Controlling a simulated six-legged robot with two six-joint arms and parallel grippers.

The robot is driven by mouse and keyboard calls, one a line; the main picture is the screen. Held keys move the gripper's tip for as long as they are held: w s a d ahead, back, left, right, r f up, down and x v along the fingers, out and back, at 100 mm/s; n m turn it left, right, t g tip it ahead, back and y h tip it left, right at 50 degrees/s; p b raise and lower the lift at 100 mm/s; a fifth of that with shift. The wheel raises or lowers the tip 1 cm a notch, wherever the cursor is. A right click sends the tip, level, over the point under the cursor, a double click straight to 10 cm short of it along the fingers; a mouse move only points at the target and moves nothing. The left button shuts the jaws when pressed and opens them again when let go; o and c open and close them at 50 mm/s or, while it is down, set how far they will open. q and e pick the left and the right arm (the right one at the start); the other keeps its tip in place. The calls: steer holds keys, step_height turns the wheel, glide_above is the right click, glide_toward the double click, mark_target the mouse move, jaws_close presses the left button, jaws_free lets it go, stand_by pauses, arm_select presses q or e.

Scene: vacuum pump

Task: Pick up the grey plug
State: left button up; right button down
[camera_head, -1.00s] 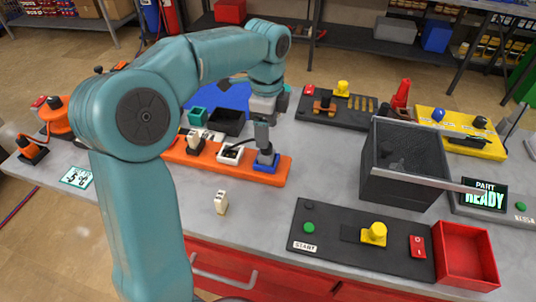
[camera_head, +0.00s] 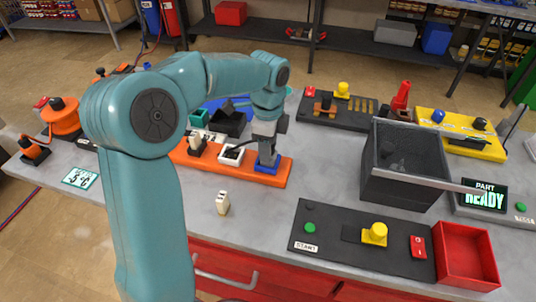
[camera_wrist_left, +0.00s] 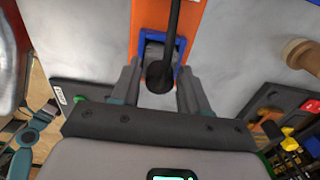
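My left gripper (camera_head: 267,150) points down over the blue-framed socket (camera_head: 268,167) at the right end of the orange block. In the left wrist view its two fingers (camera_wrist_left: 160,85) stand apart, one on each side of a grey piece. That piece, which looks like the grey plug (camera_wrist_left: 152,50), sits inside the blue frame (camera_wrist_left: 178,43). A black cable with a rounded end lies over it and partly hides it. I see gaps beside the fingertips and no clear contact. In the head view the gripper largely hides the plug. My right gripper is not in view.
A white socket (camera_head: 230,155) is beside the blue one on the orange block (camera_head: 215,165). A cream piece (camera_head: 222,203) stands in front. A dark open bin (camera_head: 405,185), a black button panel (camera_head: 345,235) and a red tray (camera_head: 465,255) are to the right.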

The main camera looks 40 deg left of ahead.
arm_select(q)
steer(key=shift+s, duration=0.1)
steer(key=shift+r, duration=0.1)
steer(key=shift+r, duration=0.25)
step_height(320, 180, up, 19)
steer(key=p, duration=0.3)
